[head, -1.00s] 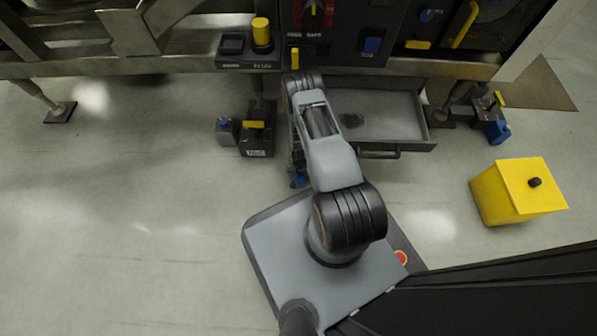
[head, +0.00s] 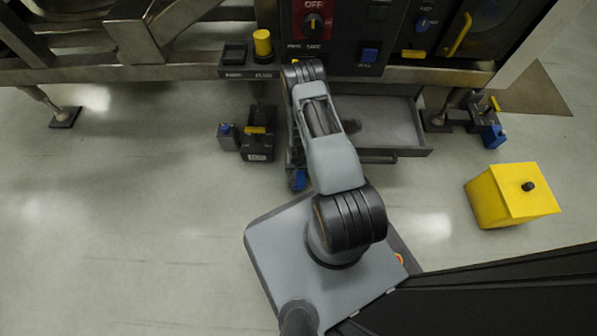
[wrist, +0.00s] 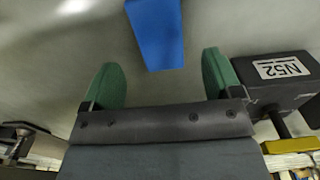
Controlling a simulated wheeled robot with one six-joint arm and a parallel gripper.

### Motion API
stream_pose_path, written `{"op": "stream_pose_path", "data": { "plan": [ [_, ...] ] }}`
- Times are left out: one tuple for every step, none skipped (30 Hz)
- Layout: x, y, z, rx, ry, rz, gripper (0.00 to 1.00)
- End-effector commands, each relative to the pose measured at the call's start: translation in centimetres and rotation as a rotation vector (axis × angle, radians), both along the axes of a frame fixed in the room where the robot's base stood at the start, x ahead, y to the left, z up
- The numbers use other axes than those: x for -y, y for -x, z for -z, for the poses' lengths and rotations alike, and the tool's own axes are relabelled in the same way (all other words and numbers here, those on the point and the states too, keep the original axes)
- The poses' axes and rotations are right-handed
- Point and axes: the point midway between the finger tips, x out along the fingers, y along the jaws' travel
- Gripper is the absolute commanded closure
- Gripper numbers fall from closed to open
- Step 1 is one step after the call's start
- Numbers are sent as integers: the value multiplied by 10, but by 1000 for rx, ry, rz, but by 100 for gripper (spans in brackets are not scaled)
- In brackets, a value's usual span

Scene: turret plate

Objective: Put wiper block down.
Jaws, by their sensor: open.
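A blue block (wrist: 157,35), which I take to be the wiper block, shows at the top of the wrist view, just beyond my fingertips. A blue patch (head: 298,180) beside my arm in the head view appears to be the same block. My gripper (wrist: 160,77) is open, with its green fingertips wide apart and a clear gap on both sides of the block. The far end of the block is cut off by the frame. I cannot tell whether it rests flat on the floor. In the head view my arm hides most of the gripper.
A black block with a yellow handle (head: 257,146), marked N52, stands close to the gripper's side; it also shows in the wrist view (wrist: 275,80). An open grey drawer (head: 395,153) is right of my arm. A yellow bin (head: 505,200) stands right. The left floor is clear.

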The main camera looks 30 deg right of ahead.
Motion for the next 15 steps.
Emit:
{"op": "stream_pose_path", "data": {
  "plan": [
    [0, -1, -15, 1, 0, 0, 15],
    [0, -1, -20, 1, 0, 0, 15],
    [0, 0, -26, 0, 0, 1, 15],
    [0, 0, -30, 1, 0, 1, 15],
    [0, -1, -34, 1, 0, 1, 15],
    [0, 0, -38, 1, 0, 1, 15],
    [0, 0, -41, 1, 0, 1, 15],
    [0, 0, -43, 0, 0, 1, 15],
    [0, 0, -47, 1, 0, 1, 15],
    [0, -1, -49, 1, 0, 0, 15],
    [0, -2, -52, 3, 1, -2, 15],
    [0, -5, -59, 6, 1, -5, 15],
    [0, -8, -65, 9, 2, -9, 15],
    [0, -11, -73, 12, 2, -15, 15],
    [-1, -18, -87, 20, 5, -25, 15]
  ]
}}
